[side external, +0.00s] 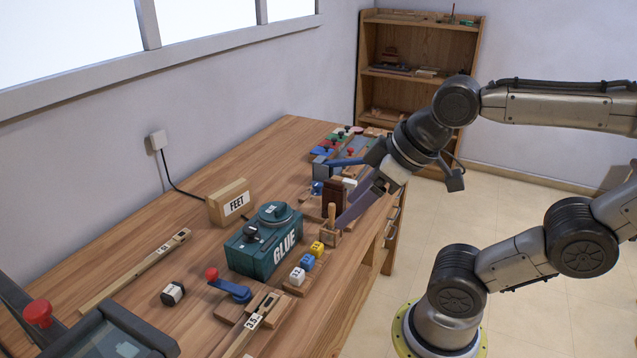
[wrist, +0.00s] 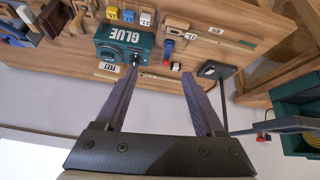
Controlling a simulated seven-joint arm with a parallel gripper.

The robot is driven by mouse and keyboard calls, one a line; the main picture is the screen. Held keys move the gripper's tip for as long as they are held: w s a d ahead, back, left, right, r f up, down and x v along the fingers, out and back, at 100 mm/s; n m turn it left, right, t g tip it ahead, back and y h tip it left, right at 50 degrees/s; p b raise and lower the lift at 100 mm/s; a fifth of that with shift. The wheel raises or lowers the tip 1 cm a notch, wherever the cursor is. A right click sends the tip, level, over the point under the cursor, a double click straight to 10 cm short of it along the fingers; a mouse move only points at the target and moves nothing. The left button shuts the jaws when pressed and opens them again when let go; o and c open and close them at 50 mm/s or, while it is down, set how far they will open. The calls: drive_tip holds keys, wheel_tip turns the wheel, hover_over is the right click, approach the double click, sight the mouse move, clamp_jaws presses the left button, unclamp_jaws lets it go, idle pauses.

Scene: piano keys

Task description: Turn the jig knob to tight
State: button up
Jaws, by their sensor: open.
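My gripper (side external: 335,193) is open and empty above the bench's right part, over a brown block and a wooden-handled piece; in the wrist view its fingers (wrist: 160,72) are spread apart. No part is labelled as the jig knob. A blue lever with a red knob (side external: 212,274) sits on a wooden base in front of the glue box, apart from my gripper; it also shows in the wrist view (wrist: 168,46). Another red knob (side external: 38,313) stands at the bench's near left. The teal GLUE box (side external: 284,250) has a dark knob (side external: 252,232) on its side. Any tight marking is unreadable.
A FEET block (side external: 230,204) stands behind the glue box. Yellow, white and blue cubes (side external: 298,275) sit on a strip before it. Wooden rulers (side external: 135,272) lie on the bench (side external: 120,240). A dark device (side external: 110,335) fills the near left corner. Several coloured knobs crowd the far end.

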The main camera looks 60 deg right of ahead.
drive_tip(key=w+d+r, duration=0.2)
drive_tip(key=w+r, duration=0.1)
drive_tip(key=w, duration=0.3)
drive_tip(key=w+d+r, duration=0.2)
drive_tip(key=w+r, duration=0.1)
drive_tip(key=w, duration=0.3)
drive_tip(key=m+g+h, duration=0.2)
drive_tip(key=m+g, duration=0.1)
drive_tip(key=m, duration=0.3)
hover_over(318, 184)
drive_tip(key=s+a, duration=0.2)
drive_tip(key=s, duration=0.3)
wheel_tip(318, 184, down, 19)
drive_tip(key=shift+t, duration=0.3)
drive_tip(key=x, duration=1.3)
drive_tip(key=shift+s+a+f, duration=0.1)
drive_tip(key=shift+a+f, duration=0.05)
clamp_jaws()
